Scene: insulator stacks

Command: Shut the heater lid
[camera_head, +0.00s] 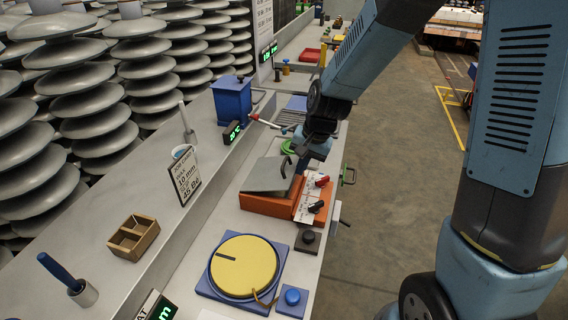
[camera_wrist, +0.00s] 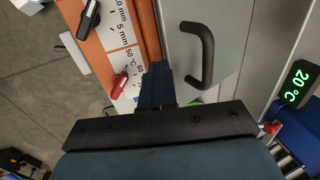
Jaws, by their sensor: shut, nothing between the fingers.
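The heater is an orange box (camera_head: 268,205) on the bench, with a grey lid (camera_head: 266,176) over its left part and a white panel with red and black knobs on its right. The lid looks tilted in the head view; how far it stands open is unclear. In the wrist view, the grey lid (camera_wrist: 180,45) has a black bar handle (camera_wrist: 205,55), and the orange body (camera_wrist: 105,40) lies left of it. My gripper (camera_wrist: 155,80) is shut and empty, left of the handle and apart from it, near the lid's edge. In the head view my gripper's tips are hard to make out.
A yellow disc on a blue base (camera_head: 243,265) and a blue button (camera_head: 291,298) lie nearer on the bench. A blue box (camera_head: 232,98) stands farther back. A wooden tray (camera_head: 133,238) and a sign (camera_head: 186,177) are on the left ledge. The floor right is open.

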